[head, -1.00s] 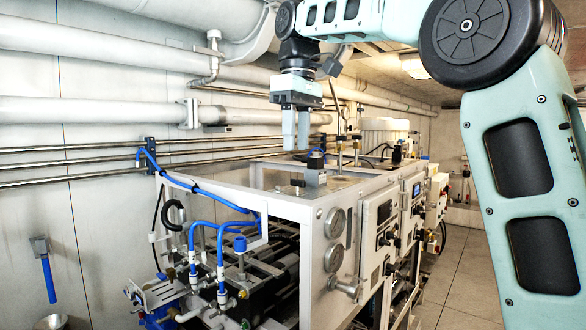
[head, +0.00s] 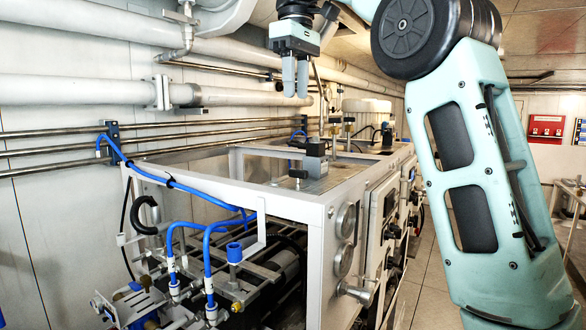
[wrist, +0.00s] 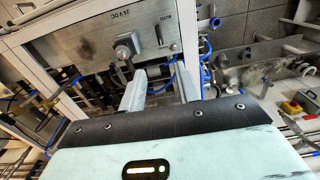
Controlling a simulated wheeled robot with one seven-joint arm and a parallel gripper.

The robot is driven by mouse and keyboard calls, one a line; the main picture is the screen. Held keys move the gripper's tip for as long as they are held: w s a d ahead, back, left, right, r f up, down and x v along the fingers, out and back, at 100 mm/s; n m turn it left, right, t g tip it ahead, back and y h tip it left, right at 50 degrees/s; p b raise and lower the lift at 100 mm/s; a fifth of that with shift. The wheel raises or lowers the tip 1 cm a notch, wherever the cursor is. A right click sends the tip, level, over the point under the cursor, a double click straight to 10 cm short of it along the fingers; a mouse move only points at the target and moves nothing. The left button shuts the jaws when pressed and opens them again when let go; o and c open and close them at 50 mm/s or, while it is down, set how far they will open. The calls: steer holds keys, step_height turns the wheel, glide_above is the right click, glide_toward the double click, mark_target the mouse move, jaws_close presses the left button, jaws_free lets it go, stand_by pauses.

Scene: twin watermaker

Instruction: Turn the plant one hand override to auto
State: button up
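In the wrist view, a grey metal plate (wrist: 95,53) carries the printed words "24V DC" and "AUTO". In the head view, a dark block (head: 315,160) and a small dark knob (head: 298,174) stand on the frame's top. My gripper (head: 295,92) hangs above them, fingers down and apart from them. The wrist view shows its fingers (wrist: 165,80) spread and empty.
The white machine frame (head: 285,207) has gauges and control boxes on its right side. Blue hoses (head: 190,187) loop over its left end. Large pipes (head: 85,89) run along the wall behind. The aisle floor (head: 430,285) lies to the right.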

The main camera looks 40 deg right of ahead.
mark_target(298, 176)
step_height(298, 176, down, 16)
steer(key=shift+r+b, duration=0.1)
steer(key=shift+b, duration=0.95)
jaws_close()
